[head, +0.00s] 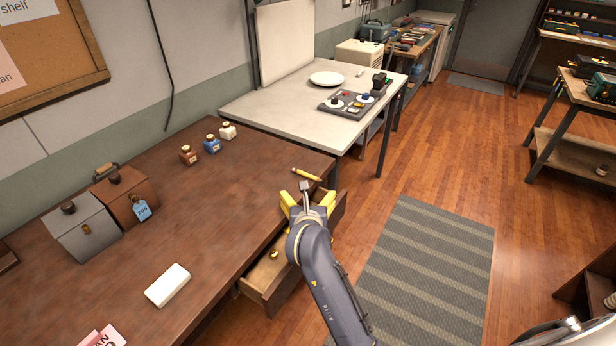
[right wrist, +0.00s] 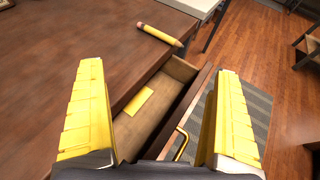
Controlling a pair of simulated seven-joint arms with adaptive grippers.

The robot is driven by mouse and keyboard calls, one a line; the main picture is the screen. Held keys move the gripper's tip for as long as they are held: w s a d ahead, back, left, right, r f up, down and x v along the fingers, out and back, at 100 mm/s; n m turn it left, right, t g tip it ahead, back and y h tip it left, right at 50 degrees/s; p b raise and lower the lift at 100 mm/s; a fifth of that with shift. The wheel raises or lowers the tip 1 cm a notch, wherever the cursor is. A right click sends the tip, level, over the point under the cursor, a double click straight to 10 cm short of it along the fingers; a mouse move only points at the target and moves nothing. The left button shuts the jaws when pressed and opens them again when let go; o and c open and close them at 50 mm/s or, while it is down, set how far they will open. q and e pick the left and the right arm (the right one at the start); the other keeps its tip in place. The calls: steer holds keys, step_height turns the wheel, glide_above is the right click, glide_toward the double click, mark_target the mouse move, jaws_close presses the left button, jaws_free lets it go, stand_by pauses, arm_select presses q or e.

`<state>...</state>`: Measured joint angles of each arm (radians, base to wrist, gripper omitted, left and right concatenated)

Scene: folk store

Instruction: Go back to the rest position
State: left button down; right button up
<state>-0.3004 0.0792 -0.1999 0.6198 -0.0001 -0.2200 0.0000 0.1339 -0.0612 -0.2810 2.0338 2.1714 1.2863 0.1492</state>
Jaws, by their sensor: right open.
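My right gripper (head: 307,194) is open and empty, with yellow fingers. It is above the front edge of the brown desk (head: 215,215), over an open wooden drawer (head: 262,283). In the right wrist view the two fingers of the right gripper (right wrist: 159,75) stand wide apart, with the drawer (right wrist: 172,88) below and between them. A flat yellow piece (right wrist: 138,101) lies in the drawer. A yellow pencil (head: 306,174) lies on the desk near its far right corner, just beyond the fingers. It also shows in the right wrist view (right wrist: 160,36). My left gripper is out of view.
Two boxes, one grey (head: 83,232) and one brown (head: 128,197), stand on the desk with several small bottles (head: 211,144) and a white block (head: 167,285). A pale table (head: 275,104) adjoins beyond. A striped mat (head: 425,262) lies on open floor to the right.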

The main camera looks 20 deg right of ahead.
steer(key=x, duration=0.8)
steer(key=shift+d, duration=0.15)
stand_by(0.5)
